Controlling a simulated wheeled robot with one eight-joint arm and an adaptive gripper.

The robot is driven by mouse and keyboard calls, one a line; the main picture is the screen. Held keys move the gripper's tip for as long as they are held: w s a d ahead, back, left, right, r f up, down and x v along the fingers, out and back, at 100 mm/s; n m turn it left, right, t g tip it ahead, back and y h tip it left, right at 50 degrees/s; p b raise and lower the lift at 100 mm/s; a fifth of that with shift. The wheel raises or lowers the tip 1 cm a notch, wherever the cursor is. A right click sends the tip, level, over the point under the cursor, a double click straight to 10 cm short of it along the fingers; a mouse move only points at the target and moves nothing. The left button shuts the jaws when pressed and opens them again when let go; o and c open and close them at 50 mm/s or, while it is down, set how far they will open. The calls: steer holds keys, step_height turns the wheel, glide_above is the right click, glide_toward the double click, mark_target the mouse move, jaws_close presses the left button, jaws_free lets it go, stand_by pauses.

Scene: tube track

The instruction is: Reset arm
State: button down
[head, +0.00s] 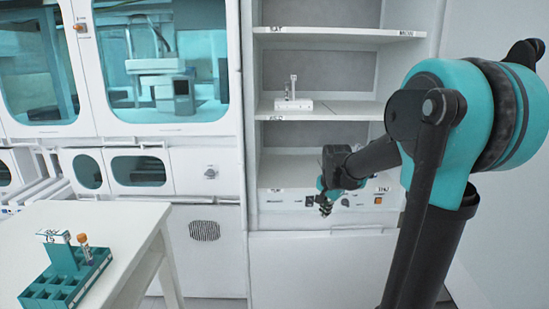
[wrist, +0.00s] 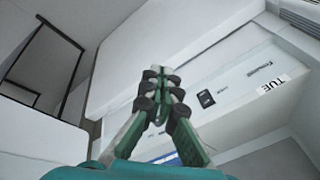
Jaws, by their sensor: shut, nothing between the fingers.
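My gripper (head: 324,205) is at the end of my teal and black arm, in front of the lower part of the white shelf cabinet (head: 340,263) in the head view. In the wrist view my gripper (wrist: 160,75) has its fingers together, with nothing between them.
A white table (head: 125,218) at left bears a teal rack (head: 62,280) with an orange-capped tube (head: 84,246). A small white holder (head: 293,103) stands on the cabinet's middle shelf. A white machine with teal windows (head: 165,60) stands left of the cabinet.

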steer(key=c, duration=2.1)
jaws_free()
steer(key=s+f+n, duration=0.3)
steer(key=s, duration=0.4)
steer(key=s+f+n, duration=0.3)
steer(key=s+f, duration=0.1)
steer(key=s, duration=0.4)
steer(key=s+f+n, duration=0.3)
steer(key=s+f, duration=0.1)
steer(key=s, duration=0.4)
steer(key=shift+d+f+n, duration=0.2)
steer(key=shift+d+n, duration=0.05)
steer(key=shift+n, duration=0.05)
steer(key=shift+o, duration=1.1)
steer(key=shift+s+f, duration=0.1)
steer(key=o, duration=0.3)
steer(key=shift+o, duration=0.2)
steer(key=shift+a, duration=0.1)
